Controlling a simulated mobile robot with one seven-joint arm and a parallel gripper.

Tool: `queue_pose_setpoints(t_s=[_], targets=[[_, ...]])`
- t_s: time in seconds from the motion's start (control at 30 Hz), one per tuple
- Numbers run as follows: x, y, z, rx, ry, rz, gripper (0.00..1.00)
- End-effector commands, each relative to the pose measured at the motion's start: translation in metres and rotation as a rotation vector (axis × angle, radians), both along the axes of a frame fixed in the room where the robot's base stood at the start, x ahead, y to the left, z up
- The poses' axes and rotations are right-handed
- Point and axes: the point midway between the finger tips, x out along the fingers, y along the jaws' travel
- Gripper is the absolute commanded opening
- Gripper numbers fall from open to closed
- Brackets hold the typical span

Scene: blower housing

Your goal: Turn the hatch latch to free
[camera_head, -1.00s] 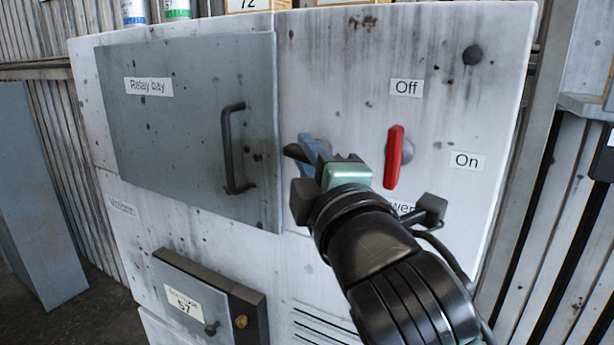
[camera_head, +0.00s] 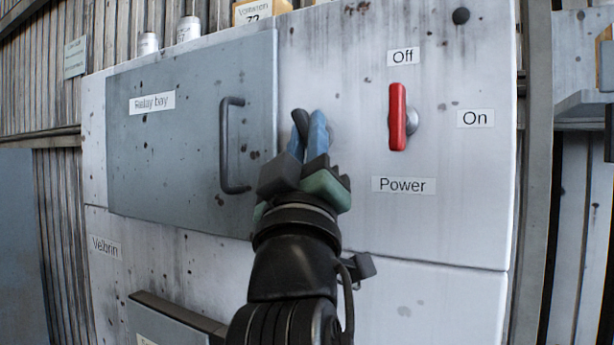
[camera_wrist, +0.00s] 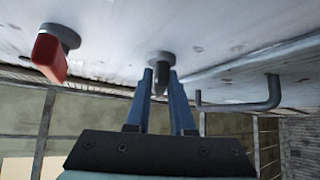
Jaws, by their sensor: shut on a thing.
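The hatch latch (camera_head: 299,121) is a small dark lever on the cabinet front, just right of the grey hatch (camera_head: 190,180) labelled "Relay bay". Its end points nearly straight up, leaning slightly left. In the wrist view the latch (camera_wrist: 160,62) shows its round grey base, with the dark lever between my two blue fingers. My gripper (camera_head: 308,137) is shut on the latch; it also shows in the wrist view (camera_wrist: 161,95). The hatch looks closed and has a dark bar handle (camera_head: 227,145). My fingers partly hide the latch's base in the head view.
A red power switch (camera_head: 397,117) stands upright right of my gripper, between the labels "Off" (camera_head: 403,57) and "Power" (camera_head: 404,185), with "On" (camera_head: 475,118) to its right. The hatch handle sticks out close to my gripper's left. Small containers (camera_head: 188,30) stand on the cabinet top.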

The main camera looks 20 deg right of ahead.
Motion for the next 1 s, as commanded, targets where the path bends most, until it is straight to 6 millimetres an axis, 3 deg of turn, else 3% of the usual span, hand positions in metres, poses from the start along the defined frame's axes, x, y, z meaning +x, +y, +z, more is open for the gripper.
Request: queue_pose_setpoints(t_s=[0.03, 0.07, 0.5, 1.0], targets=[[0.0028, 0.0012, -0.0132, 0.033, -0.029, 0.005, 0.0], [0.003, 0.0009, -0.0136, 0.049, -0.049, 0.004, 0.0], [0.0031, -0.0006, -0.0101, 0.232, -0.277, 0.002, 0.0], [0.0024, -0.0022, -0.0052, 0.307, -0.375, -0.003, 0.0]])
